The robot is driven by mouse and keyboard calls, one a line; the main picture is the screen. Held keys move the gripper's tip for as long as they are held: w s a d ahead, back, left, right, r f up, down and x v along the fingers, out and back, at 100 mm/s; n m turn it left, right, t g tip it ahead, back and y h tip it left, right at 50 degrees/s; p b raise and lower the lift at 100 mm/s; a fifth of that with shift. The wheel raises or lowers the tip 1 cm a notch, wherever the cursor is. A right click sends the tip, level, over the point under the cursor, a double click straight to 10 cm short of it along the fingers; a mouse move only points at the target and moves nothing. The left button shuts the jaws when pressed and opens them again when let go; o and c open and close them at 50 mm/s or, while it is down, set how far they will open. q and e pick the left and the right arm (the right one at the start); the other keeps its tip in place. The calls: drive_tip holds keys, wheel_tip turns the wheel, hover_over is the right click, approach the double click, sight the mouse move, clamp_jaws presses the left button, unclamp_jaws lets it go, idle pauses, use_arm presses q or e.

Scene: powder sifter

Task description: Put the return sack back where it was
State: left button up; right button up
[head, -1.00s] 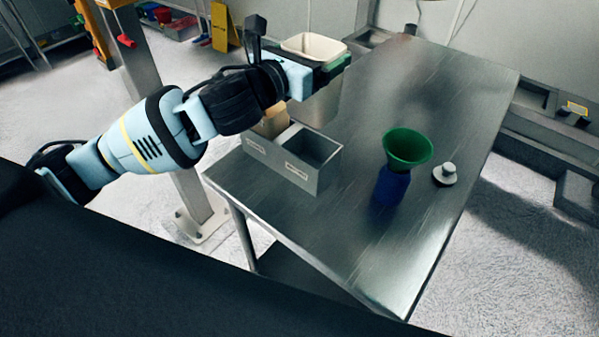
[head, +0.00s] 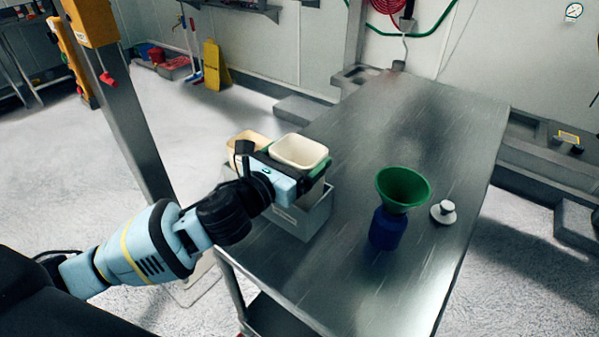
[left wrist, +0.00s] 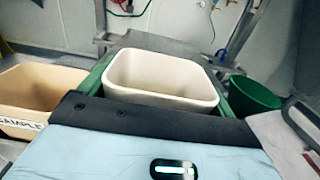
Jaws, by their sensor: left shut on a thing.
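The return sack, a cream open-topped container (head: 300,151), is held in my left gripper (head: 310,179). It also fills the middle of the left wrist view (left wrist: 160,78), upright between the green-edged fingers. In the head view it is over the right compartment of the grey two-part box (head: 302,218). My gripper hides its lower part, so I cannot tell how far it is inside. The tan sack marked SAMPLE (left wrist: 30,97) stands in the left compartment, also in the head view (head: 246,140). My right gripper is not in view.
The box stands at the left edge of the steel table (head: 400,120). A blue bottle (head: 386,230) with a green funnel (head: 403,187) stands to the right, beside a white knobbed lid (head: 443,211). The far table top is mostly clear.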

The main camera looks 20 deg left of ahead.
sight(308, 164)
use_arm(q)
wheel_tip(308, 164, down, 5)
drive_tip(key=shift+r+b, duration=0.2)
drive_tip(key=shift+b, duration=0.4)
drive_tip(key=shift+r, duration=0.15)
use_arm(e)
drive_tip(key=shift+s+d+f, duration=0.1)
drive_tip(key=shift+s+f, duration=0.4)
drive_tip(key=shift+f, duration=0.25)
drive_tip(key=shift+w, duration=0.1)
use_arm(q)
drive_tip(key=o, duration=1)
drive_tip(key=shift+f, duration=0.2)
drive_tip(key=shift+o, duration=0.2)
drive_tip(key=shift+r, duration=0.1)
